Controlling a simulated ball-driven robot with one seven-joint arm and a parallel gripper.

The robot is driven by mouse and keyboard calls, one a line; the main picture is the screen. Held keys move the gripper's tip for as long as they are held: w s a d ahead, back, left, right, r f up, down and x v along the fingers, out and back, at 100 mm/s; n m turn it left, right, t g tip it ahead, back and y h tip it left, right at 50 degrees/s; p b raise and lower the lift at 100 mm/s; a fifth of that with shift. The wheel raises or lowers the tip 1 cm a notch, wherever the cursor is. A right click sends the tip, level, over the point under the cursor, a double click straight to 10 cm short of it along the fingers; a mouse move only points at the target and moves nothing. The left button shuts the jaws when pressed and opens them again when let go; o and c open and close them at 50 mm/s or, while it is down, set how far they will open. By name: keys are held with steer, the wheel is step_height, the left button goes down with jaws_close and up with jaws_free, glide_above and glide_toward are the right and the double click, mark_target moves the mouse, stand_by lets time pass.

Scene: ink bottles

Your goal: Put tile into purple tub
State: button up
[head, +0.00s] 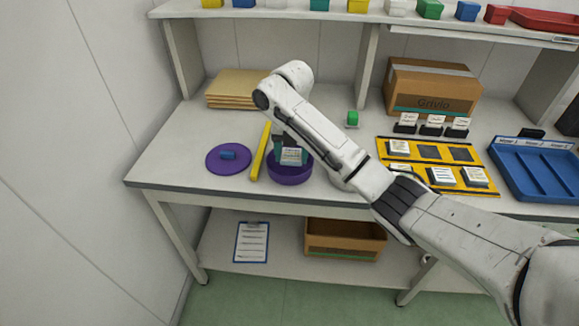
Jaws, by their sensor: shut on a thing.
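The purple tub (289,178) stands near the front edge of the table, left of the middle. My gripper (291,153) points down over the tub, mostly hidden behind my own arm. It is shut on a small white tile (291,157) with dark marks on its face. The tile is at or just above the tub's opening; I cannot tell whether it touches the inside.
A yellow bar (260,152) lies just left of the tub. Left of it is a purple disc (215,167) bearing a blue cylinder (228,155). A yellow tile rack (420,152), a blue tray (540,185) and a cardboard box (430,88) stand to the right.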

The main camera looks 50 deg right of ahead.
mark_target(289, 157)
steer(key=shift+w+f, duration=0.2)
steer(key=shift+w+a+f, duration=0.1)
steer(key=shift+f, duration=1.55)
steer(key=shift+f, duration=0.15)
steer(key=o, duration=0.8)
steer(key=shift+o, duration=0.2)
step_height(289, 157, up, 12)
steer(key=p, duration=0.3)
steer(key=shift+r, duration=0.2)
